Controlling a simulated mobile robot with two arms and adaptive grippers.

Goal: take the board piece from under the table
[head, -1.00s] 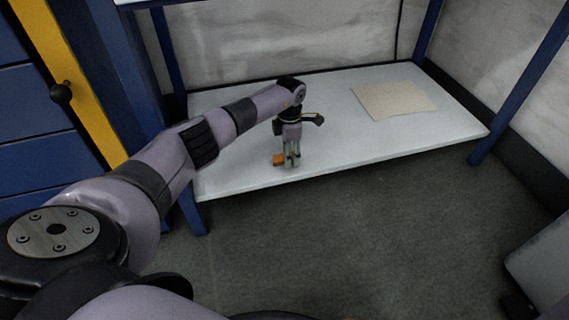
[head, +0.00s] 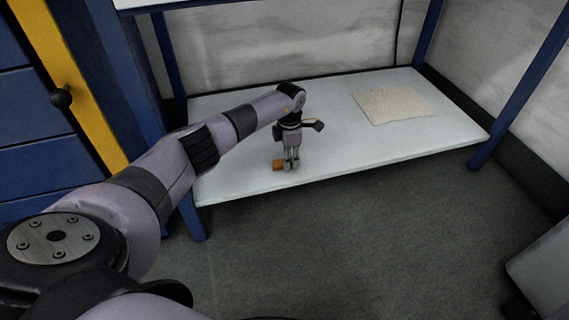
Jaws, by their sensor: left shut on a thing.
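My left gripper (head: 291,167) points down at the front part of the low white shelf (head: 400,139) under the table. The fingers hide the rest of the piece. The piece is at or just above the shelf surface; I cannot tell whether it touches. My right gripper is not in view.
A flat beige sheet (head: 394,105) lies on the shelf at the back right. Blue table legs (head: 190,208) stand at the shelf's corners, and the tabletop (head: 150,4) is above. Blue drawers (head: 35,170) are at the left. Grey floor in front is clear.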

